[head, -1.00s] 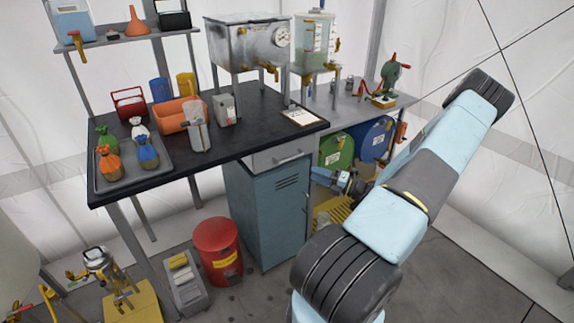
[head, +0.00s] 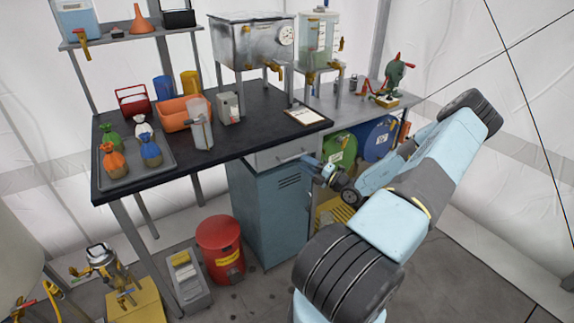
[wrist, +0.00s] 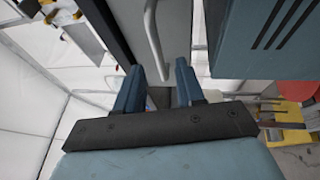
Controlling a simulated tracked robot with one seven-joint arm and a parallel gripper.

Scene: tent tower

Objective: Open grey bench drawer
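The grey bench drawer (head: 267,160) is under the front edge of the black bench top, above a blue cabinet (head: 270,210). It looks shut in the head view. Its bar handle (wrist: 152,40) runs down toward the fingers in the wrist view. My gripper (wrist: 158,85) is open, with its two blue fingers apart and the handle's end near the gap between their tips. In the head view my gripper (head: 313,163) is at the right part of the drawer front. I cannot tell whether a finger touches the handle.
Green (head: 340,150) and blue (head: 380,138) round objects stand right of the cabinet. A red bin (head: 221,245) stands on the floor left of it.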

